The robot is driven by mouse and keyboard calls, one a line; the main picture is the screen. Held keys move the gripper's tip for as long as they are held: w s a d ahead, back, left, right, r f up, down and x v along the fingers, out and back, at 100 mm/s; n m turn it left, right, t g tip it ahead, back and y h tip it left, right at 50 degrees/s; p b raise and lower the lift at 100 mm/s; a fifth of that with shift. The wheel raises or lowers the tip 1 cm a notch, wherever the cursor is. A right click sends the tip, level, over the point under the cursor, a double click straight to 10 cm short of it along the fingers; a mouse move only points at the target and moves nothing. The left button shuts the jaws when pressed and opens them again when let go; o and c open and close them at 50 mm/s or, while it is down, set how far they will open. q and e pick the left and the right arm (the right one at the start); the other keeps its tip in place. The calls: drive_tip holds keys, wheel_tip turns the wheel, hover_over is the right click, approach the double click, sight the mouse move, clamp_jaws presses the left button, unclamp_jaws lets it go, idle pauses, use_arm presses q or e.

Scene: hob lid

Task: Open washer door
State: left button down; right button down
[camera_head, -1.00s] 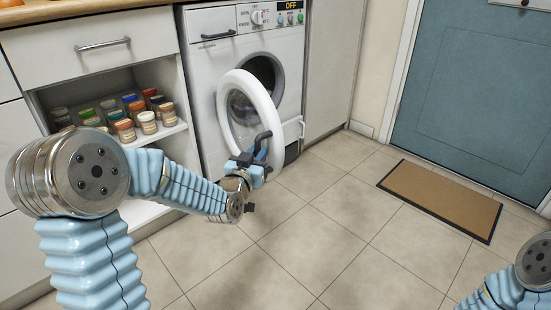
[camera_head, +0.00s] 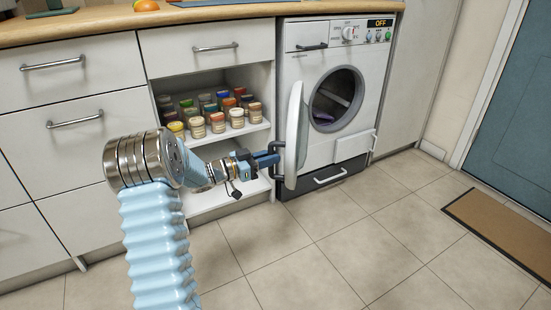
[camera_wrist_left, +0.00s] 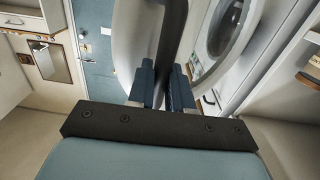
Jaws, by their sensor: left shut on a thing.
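The washer (camera_head: 335,90) is white and stands under the counter, with its display reading OFF. Its round door (camera_head: 293,135) is swung wide open and appears nearly edge-on in the head view. The drum opening (camera_head: 335,98) is exposed, with something purple inside. My left gripper (camera_head: 270,160) is shut on the dark door handle (camera_head: 280,157) at the door's left edge. In the left wrist view, the fingers (camera_wrist_left: 161,85) close around the handle (camera_wrist_left: 173,35), with the pale door (camera_wrist_left: 140,40) behind it. My right gripper is not in view.
An open shelf with several jars (camera_head: 215,115) is left of the washer, behind my left arm. Drawers (camera_head: 70,85) line the left. A brown doormat (camera_head: 505,230) lies at right near a blue door (camera_head: 515,120). The tiled floor (camera_head: 340,245) in front is clear.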

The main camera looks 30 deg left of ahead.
use_arm(q)
drive_tip(key=shift+w+a+r, duration=0.1)
drive_tip(key=shift+w+r, duration=0.15)
drive_tip(key=shift+r, duration=0.05)
drive_tip(key=c, duration=1.5)
unclamp_jaws()
drive_tip(key=o, duration=0.4)
drive_tip(key=shift+w+f, duration=0.1)
drive_tip(key=shift+w, duration=0.1)
drive_tip(key=shift+s+f, duration=0.1)
drive_tip(key=shift+s, duration=0.1)
drive_tip(key=p+v, duration=0.1)
drive_tip(key=v, duration=1.2)
drive_tip(key=shift+s+a, duration=0.25)
drive_tip(key=shift+s, duration=0.05)
drive_tip(key=shift+w, duration=0.1)
